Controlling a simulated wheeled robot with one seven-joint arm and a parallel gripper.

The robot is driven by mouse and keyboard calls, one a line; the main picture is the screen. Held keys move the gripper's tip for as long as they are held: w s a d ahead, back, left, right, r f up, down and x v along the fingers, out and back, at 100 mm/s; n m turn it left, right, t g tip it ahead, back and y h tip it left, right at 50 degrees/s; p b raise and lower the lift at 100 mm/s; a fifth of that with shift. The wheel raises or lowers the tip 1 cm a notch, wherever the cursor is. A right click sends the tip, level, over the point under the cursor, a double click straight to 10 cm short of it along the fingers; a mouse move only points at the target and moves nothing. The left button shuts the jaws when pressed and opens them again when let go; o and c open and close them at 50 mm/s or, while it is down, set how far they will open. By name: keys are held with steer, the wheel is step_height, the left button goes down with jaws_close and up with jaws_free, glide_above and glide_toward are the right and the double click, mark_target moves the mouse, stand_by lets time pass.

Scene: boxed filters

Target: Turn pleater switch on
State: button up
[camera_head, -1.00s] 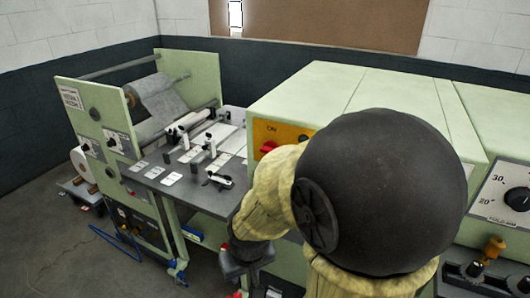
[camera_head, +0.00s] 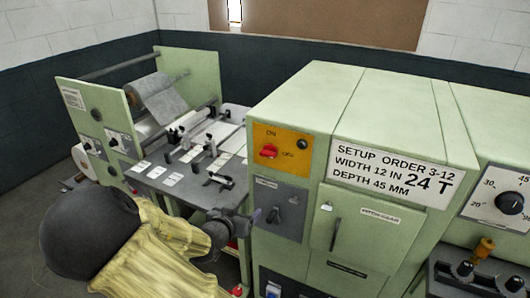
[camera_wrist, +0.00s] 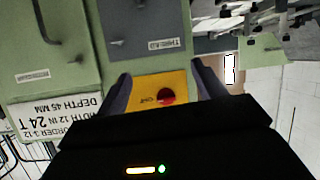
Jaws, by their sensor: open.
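The pleater switch is a red knob (camera_head: 268,152) on a yellow panel (camera_head: 290,136) at the upper left of the green machine's front. "ON" is printed above the knob and "OFF" to its right. The knob looks roughly horizontal, but its exact setting is hard to tell. My gripper (camera_head: 256,216) is in front of the machine's left edge, below the yellow panel. In the upside-down wrist view, the red knob (camera_wrist: 166,96) shows between the two spread fingers (camera_wrist: 163,85), which are open and empty. My gripper's body hides part of the yellow panel there.
A grey panel (camera_head: 280,208) with a dark switch is just below the yellow one. A door with a handle (camera_head: 336,234) and a white setup sign (camera_head: 390,172) are to the right. A roll machine (camera_head: 150,95) and a grey worktable (camera_head: 178,185) stand to the left.

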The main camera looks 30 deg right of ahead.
mark_target(266, 155)
step_height(266, 155, up, 8)
steer(key=a+m+t+h, duration=0.1)
steer(key=t+h, duration=0.1)
steer(key=h, duration=0.2)
steer(key=shift+r+m+p, duration=0.25)
steer(key=shift+m+p, duration=0.05)
steer(key=shift+w, duration=0.1)
steer(key=p+x, duration=0.1)
steer(key=x, duration=0.4)
steer(key=p+x, duration=0.1)
steer(key=x, duration=0.4)
steer(key=p+x, duration=0.1)
steer(key=x, duration=0.5)
steer(key=shift+r+p, duration=0.4)
steer(key=shift+w+d+f, duration=0.1)
steer(key=shift+w+d, duration=0.3)
steer(key=shift+d, duration=0.15)
steer(key=c, duration=1)
